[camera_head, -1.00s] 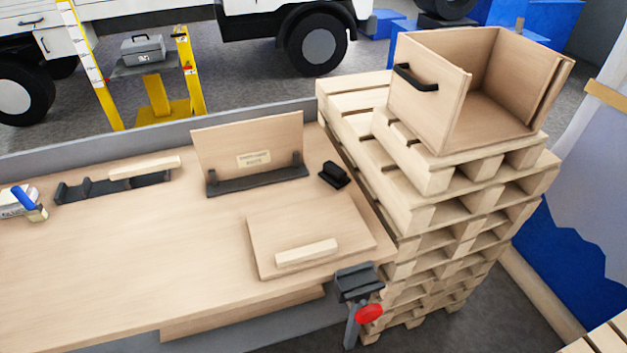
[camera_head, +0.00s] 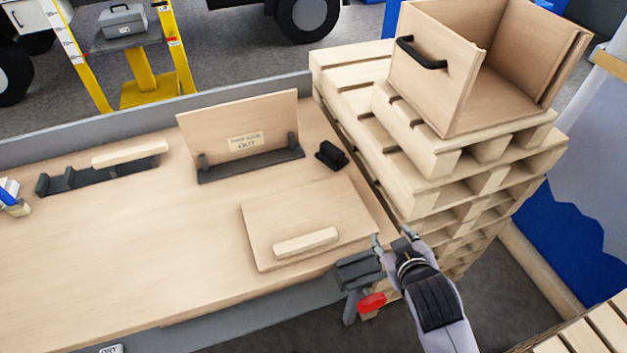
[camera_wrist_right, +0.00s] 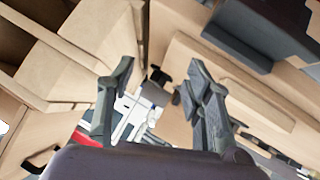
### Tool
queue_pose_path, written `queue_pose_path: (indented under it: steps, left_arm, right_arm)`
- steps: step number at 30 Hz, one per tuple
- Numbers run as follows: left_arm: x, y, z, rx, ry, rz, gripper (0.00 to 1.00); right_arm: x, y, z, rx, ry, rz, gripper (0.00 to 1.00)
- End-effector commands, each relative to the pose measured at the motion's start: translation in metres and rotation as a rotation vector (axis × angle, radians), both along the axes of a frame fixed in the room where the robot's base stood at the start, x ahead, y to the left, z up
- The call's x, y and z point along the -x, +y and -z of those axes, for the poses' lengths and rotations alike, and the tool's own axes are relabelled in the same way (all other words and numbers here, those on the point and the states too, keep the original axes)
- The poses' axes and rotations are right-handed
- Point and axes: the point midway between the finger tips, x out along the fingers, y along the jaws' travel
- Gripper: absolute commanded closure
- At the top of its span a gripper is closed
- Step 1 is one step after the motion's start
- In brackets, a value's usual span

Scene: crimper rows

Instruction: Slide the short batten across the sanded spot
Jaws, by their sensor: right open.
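The short batten (camera_head: 306,243), a pale wooden strip, lies on the flat wooden board (camera_head: 350,214) near its front edge. I cannot make out a distinct sanded spot on the board. My right gripper (camera_head: 392,238) is open and empty, just right of the board's front right corner and beside the bench clamp. In the right wrist view its spread fingers (camera_wrist_right: 158,78) show with nothing between them. A pale strip on a board, seemingly the short batten (camera_wrist_right: 250,97), lies right of them. My left gripper is not in view.
A vise-like clamp with a red handle (camera_head: 371,303) sits at the bench's front right. A longer batten (camera_head: 130,154) rests on a dark rack (camera_head: 82,179). An upright labelled panel (camera_head: 240,118) and a small black block (camera_head: 331,155) stand behind. Stacked pallets (camera_head: 440,190) border the right side.

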Motion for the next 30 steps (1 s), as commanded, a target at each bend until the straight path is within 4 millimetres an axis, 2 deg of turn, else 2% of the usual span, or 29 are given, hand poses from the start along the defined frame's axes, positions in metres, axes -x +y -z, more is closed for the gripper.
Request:
queue_pose_path:
  steps: [1, 3, 5, 6, 8, 10, 12, 14, 16, 19, 22, 25, 28, 29, 30]
  left_arm:
    - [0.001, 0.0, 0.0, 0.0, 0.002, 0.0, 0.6]
    - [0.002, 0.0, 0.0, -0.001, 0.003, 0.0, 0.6]
    - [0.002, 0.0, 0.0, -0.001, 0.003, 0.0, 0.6]
    - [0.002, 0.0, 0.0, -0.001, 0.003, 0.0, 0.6]
    - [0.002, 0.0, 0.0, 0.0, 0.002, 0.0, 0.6]
    - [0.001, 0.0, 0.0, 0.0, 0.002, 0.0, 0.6]
    - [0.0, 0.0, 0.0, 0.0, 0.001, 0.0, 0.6]
    - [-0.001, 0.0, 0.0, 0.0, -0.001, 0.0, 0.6]
    - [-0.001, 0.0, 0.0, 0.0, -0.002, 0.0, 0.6]
    - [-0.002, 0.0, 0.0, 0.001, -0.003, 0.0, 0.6]
    - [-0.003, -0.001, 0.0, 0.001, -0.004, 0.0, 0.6]
    - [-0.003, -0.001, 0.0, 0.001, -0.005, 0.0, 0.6]
    - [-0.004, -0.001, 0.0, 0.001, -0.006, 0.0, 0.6]
    - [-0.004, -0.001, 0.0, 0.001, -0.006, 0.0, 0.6]
    - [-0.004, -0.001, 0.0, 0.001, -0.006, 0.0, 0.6]
  right_arm:
    - [-0.024, 0.008, -0.024, 0.035, -0.107, -0.036, 0.53]
    - [-0.053, 0.023, -0.062, 0.097, -0.274, -0.095, 0.53]
    - [-0.075, 0.039, -0.099, 0.16, -0.429, -0.154, 0.53]
    - [-0.086, 0.051, -0.125, 0.204, -0.532, -0.195, 0.53]
    - [-0.097, 0.073, -0.165, 0.275, -0.692, -0.261, 0.53]
    - [-0.103, 0.102, -0.21, 0.365, -0.88, -0.343, 0.53]
    - [-0.098, 0.135, -0.252, 0.459, -1.074, -0.434, 0.53]
    - [-0.088, 0.167, -0.285, 0.551, -1.244, -0.52, 0.53]
    - [-0.068, 0.205, -0.314, 0.663, -1.442, -0.629, 0.53]
    - [-0.031, 0.256, -0.335, 0.834, -1.711, -0.801, 0.53]
    - [0.008, 0.301, -0.332, 1.015, -1.962, -0.997, 0.53]
    - [0.042, 0.332, -0.306, 1.203, -2.183, -1.226, 0.53]
    - [0.062, 0.347, -0.264, 1.394, -2.363, -1.498, 0.53]
    - [0.065, 0.348, -0.25, -1.374, 2.277, 1.504, 0.53]
    - [0.066, 0.346, -0.23, -1.328, 2.13, 1.494, 0.53]
